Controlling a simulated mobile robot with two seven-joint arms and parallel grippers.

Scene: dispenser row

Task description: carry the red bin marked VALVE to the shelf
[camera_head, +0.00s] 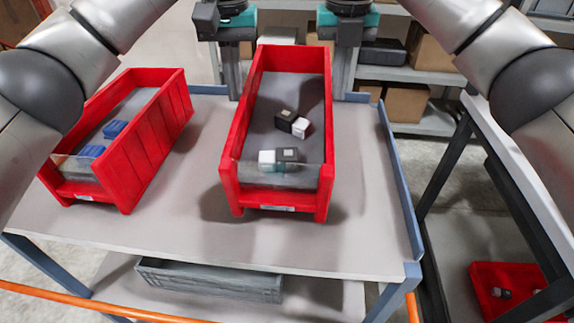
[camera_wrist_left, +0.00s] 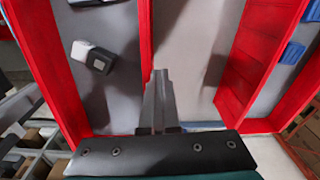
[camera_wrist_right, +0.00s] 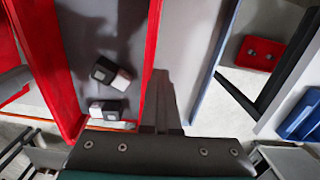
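A red bin (camera_head: 325,190) with a clear front panel stands at the middle of the grey table and holds several black and white blocks (camera_head: 288,155). Its front label is too small to read, so I cannot confirm VALVE. My left gripper (camera_head: 232,92) is at the outside of its left wall near the far end. My right gripper (camera_head: 343,92) is at the outside of its right wall. In the left wrist view (camera_wrist_left: 160,95) and right wrist view (camera_wrist_right: 162,95) the fingers look closed together beside the walls. Whether they touch is unclear.
A second red bin (camera_head: 150,140) with blue blocks stands at the left of the table (camera_head: 370,235). A grey crate (camera_head: 210,280) lies below. A shelf (camera_head: 425,75) with boxes is behind right. At the right, a dark-framed rack (camera_head: 455,150) holds another red bin (camera_head: 490,275) low down.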

